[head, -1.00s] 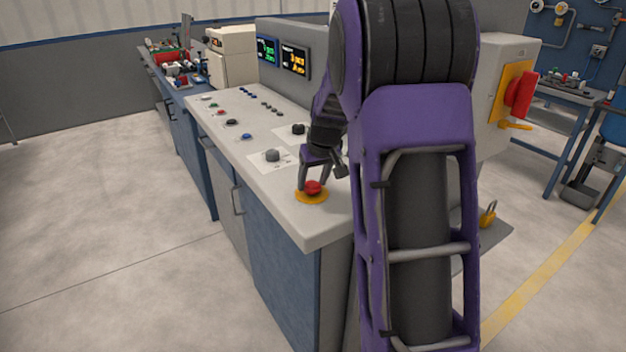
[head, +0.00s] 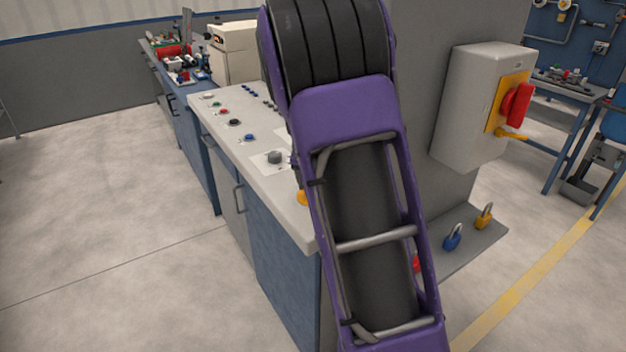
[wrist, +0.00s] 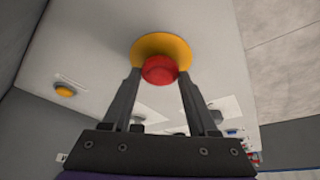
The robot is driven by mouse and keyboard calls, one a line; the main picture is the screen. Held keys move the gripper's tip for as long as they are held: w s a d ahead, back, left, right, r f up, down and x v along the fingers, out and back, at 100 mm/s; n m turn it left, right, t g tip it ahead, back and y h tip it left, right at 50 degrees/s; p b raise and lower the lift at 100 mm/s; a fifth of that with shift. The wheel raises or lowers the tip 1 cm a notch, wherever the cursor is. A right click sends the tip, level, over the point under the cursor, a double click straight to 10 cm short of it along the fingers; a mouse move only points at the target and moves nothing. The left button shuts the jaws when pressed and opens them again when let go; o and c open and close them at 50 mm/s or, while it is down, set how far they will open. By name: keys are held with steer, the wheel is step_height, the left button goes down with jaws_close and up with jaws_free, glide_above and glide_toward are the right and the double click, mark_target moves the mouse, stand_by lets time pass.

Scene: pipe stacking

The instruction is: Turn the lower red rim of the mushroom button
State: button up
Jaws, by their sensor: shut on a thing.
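The red mushroom button (wrist: 160,70) sits on its round yellow base (wrist: 163,45) on the pale console top. In the wrist view, my gripper (wrist: 159,82) has one finger on each side of the red button and is shut on it. The lower rim is not distinct from the cap in this view. In the head view, only a sliver of the yellow base (head: 302,198) shows beside my arm. My arm hides the red button and my gripper there.
The console top (head: 222,140) holds several small buttons and a grey knob (head: 274,157). A grey box (head: 468,110) with a red rotary switch (head: 516,104) is at the right. Blue (head: 452,238) and yellow (head: 484,217) padlocks are on a low shelf. Floor at the left is clear.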

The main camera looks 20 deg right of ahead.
steer(key=shift+s+f, duration=0.1)
steer(key=shift+f, duration=0.1)
stand_by(0.3)
steer(key=o, duration=1.4)
steer(key=shift+c, duration=0.2)
steer(key=shift+r, duration=0.1)
steer(key=p+v, duration=0.2)
steer(key=v, duration=1.5)
steer(key=shift+a+r, duration=0.15)
